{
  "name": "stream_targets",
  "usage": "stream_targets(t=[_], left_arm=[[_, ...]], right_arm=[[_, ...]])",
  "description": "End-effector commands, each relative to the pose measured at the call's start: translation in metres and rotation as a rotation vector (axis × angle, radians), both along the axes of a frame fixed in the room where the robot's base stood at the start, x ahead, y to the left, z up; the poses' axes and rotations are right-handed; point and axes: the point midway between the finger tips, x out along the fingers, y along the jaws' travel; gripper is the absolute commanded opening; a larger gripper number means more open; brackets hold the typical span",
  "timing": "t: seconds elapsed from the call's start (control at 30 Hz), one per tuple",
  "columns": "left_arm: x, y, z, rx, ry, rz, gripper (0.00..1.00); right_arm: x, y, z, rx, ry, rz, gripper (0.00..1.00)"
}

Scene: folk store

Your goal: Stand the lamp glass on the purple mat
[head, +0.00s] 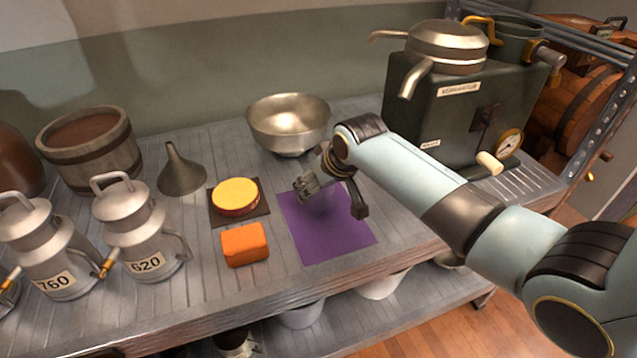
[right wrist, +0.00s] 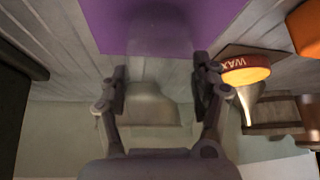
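The purple mat (head: 340,240) lies flat on the grey slatted counter and also fills the top of the right wrist view (right wrist: 105,25). My right gripper (head: 328,192) is over the mat's back half. In the right wrist view, its fingers (right wrist: 162,88) are apart with a faint, see-through lamp glass (right wrist: 160,55) between them, and they appear closed on its sides. In the head view the glass is only a dim patch under the gripper. I cannot tell whether its base touches the mat. My left gripper is not in view.
A yellow-topped wax tin (head: 235,197) on a dark square and an orange block (head: 245,244) sit left of the mat. A metal bowl (head: 288,122) stands behind it. A funnel (head: 181,170) and milk cans (head: 140,230) are further left. A dark green machine (head: 450,110) stands right.

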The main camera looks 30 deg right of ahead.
Motion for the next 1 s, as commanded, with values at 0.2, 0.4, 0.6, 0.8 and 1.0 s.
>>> stream_targets(t=[0.2, 0.4, 0.6, 0.8, 1.0], left_arm=[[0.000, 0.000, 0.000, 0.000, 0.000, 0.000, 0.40], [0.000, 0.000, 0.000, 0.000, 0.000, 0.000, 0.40], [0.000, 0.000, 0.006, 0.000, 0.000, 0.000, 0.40], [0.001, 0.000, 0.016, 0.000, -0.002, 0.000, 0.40], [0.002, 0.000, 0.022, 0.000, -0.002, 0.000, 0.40]], right_arm=[[0.000, 0.000, 0.000, 0.000, 0.001, 0.000, 0.88], [0.000, 0.000, 0.000, 0.000, 0.000, 0.000, 0.88], [-0.008, 0.000, 0.018, -0.001, -0.002, 0.001, 0.88], [-0.033, 0.001, 0.056, -0.002, -0.002, 0.001, 0.88], [-0.054, 0.001, 0.088, -0.001, -0.001, 0.002, 0.88]])
